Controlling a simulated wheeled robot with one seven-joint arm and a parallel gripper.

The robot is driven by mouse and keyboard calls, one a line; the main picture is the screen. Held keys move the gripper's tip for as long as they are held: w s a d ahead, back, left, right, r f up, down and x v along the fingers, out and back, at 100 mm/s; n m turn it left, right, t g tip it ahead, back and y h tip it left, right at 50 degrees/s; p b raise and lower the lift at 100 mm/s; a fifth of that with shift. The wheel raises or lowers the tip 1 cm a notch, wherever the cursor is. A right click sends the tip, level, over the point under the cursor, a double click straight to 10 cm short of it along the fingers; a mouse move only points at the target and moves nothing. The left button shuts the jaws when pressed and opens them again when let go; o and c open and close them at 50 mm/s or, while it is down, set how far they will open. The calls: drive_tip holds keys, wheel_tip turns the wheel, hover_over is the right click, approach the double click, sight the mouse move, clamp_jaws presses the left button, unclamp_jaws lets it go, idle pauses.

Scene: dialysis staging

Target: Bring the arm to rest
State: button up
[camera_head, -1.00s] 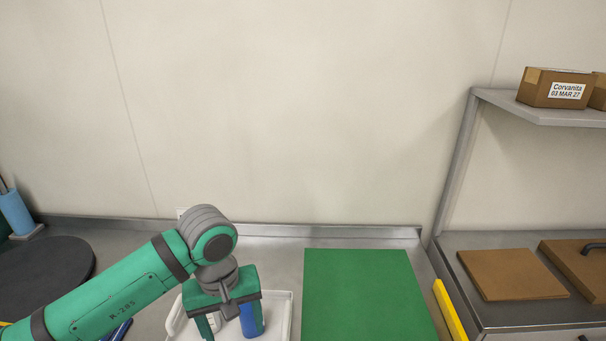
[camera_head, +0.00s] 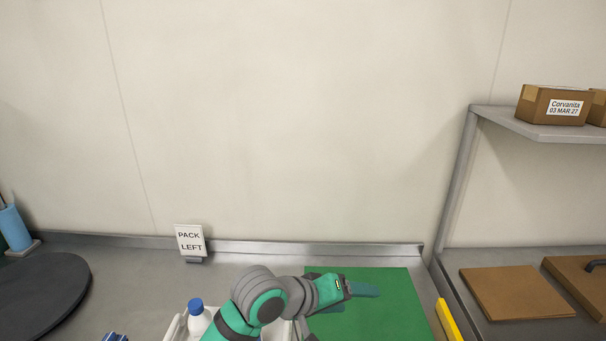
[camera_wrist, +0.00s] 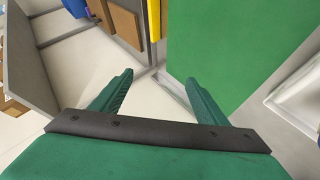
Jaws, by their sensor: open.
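My gripper (camera_wrist: 158,95) is open in the wrist view, with its two green fingers apart and nothing between them. In the head view my arm reaches in from the bottom, and its end (camera_head: 352,290) is above the green mat (camera_head: 390,312). The wrist view also shows the green mat (camera_wrist: 225,45) beyond the fingers. The fingers are hard to make out in the head view.
A white tray (camera_head: 176,328) with a blue-capped white bottle (camera_head: 198,318) is partly behind my arm. A "PACK LEFT" sign (camera_head: 190,241) stands at the wall. A yellow bar (camera_head: 448,320), brown boards (camera_head: 515,293) and a shelf (camera_head: 540,132) are at right. A dark disc (camera_head: 40,292) lies left.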

drive_tip(key=w+d+r+n+t+h, duration=0.2)
drive_tip(key=d+r+n+t+h, duration=0.15)
drive_tip(key=d+t, duration=0.35)
drive_tip(key=s+a+f+n+t+y, duration=0.25)
drive_tip(key=s+a+f+y, duration=0.2)
drive_tip(key=s+f, duration=0.4)
drive_tip(key=s+a+f+n+t+y, duration=0.2)
drive_tip(key=s+a+f+n+y, duration=0.3)
drive_tip(key=f, duration=0.7)
drive_tip(key=s+a+f+m+y, duration=0.1)
drive_tip(key=s, duration=0.4)
drive_tip(key=s+a+f+m+y, duration=0.1)
drive_tip(key=s+f+m, duration=0.1)
drive_tip(key=s, duration=0.2)
drive_tip(key=s+a+f+m+g+y, duration=0.1)
drive_tip(key=s+f+m, duration=0.1)
drive_tip(key=s, duration=0.3)
drive_tip(key=shift+s+a+f+y, duration=0.2)
drive_tip(key=shift+s+a+y, duration=0.1)
drive_tip(key=shift+s+a, duration=0.05)
drive_tip(key=s+a+m, duration=0.4)
drive_tip(key=s+m, duration=0.2)
drive_tip(key=s, duration=0.5)
drive_tip(key=shift+s+r+g, duration=0.3)
drive_tip(key=shift+s+g, duration=0.1)
drive_tip(key=shift+g, duration=0.05)
drive_tip(key=shift+a, duration=0.1)
